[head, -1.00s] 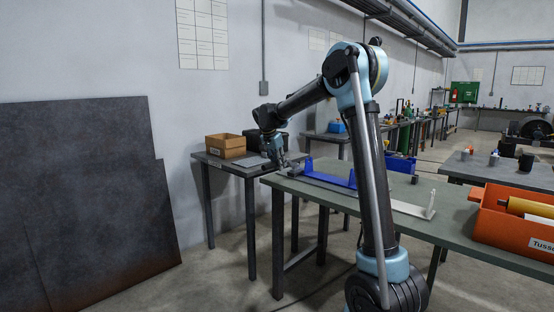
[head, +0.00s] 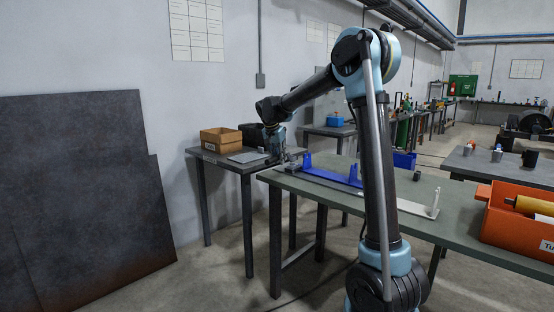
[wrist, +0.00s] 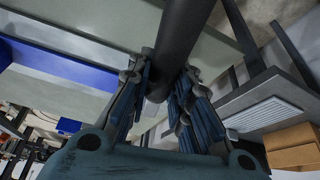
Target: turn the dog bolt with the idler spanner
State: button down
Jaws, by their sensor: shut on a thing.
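My gripper (wrist: 162,82) is shut on a thick dark round bar (wrist: 180,35) in the wrist view, which I take to be the idler spanner. The bar runs from between the fingers up to the top edge, and its far end is out of that view. In the head view my gripper (head: 279,156) is at the far left end of the green bench (head: 410,200), and the bar is not clear there. A blue bracket (head: 330,174) with two uprights stands on the bench just right of it. I cannot make out the dog bolt in either view.
A side table with a cardboard box (head: 221,141) and a grey plate (head: 248,157) stands behind my gripper. An orange toolbox (head: 510,223) sits at the bench's right end. Dark sheets (head: 85,190) lean on the left wall.

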jog(key=w+d+n+y, duration=0.1)
jog(key=d+n+y, duration=0.1)
jog(key=d+n, duration=0.5)
jog(key=w+d+n+g+y, duration=0.1)
jog(key=w+d+n+y, duration=0.1)
jog(key=d+n, duration=0.6)
jog(key=shift+w+d+f+y, duration=0.2)
jog(key=shift+w+f+y, duration=0.15)
jog(key=shift+y, duration=0.45)
jog(key=shift+s+f, duration=0.1)
jog(key=shift+f, duration=0.65)
dwell(1.4)
jog(key=shift+f, duration=0.25)
